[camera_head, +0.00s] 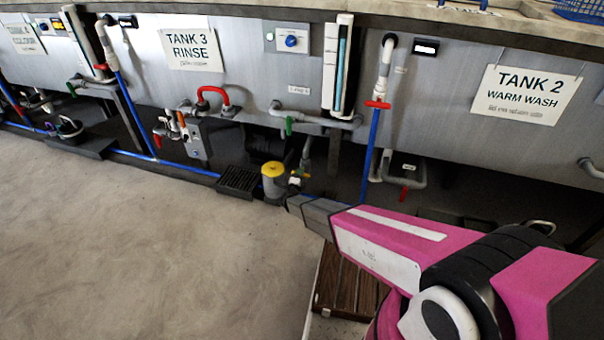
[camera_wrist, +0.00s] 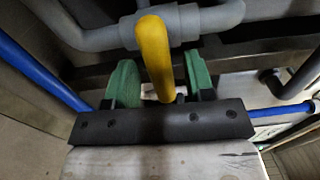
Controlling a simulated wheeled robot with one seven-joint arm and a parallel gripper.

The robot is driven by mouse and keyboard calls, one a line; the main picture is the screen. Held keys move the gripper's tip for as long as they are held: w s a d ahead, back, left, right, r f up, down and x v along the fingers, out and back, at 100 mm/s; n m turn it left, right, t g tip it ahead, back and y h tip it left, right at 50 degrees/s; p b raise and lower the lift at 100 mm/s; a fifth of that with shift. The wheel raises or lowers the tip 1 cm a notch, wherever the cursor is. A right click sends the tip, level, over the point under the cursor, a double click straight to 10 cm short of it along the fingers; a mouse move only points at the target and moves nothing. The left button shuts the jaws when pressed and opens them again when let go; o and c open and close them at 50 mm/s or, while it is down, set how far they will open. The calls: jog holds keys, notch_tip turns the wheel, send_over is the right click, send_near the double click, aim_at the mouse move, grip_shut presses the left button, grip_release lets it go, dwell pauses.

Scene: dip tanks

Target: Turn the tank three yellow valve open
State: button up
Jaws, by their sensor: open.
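The yellow valve handle (camera_wrist: 154,52) shows in the wrist view as a rounded lever in front of a grey pipe fitting (camera_wrist: 184,25). My gripper (camera_wrist: 161,82) is open, with one green finger pad on each side of the handle. A gap shows on both sides, so the handle is between the pads but not clamped. The handle's lower end is hidden behind the dark gripper body. In the head view, my arm reaches low beneath the tanks, to the right below the Tank 3 Rinse sign (camera_head: 190,48). The fingers cannot be made out clearly there.
A blue pipe (camera_wrist: 40,68) runs left of my gripper. Pipes and valves line the tanks; open floor (camera_head: 130,250) lies left.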

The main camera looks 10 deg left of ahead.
jog(key=shift+w+d, duration=0.1)
jog(key=shift+w, duration=1.45)
grip_shut()
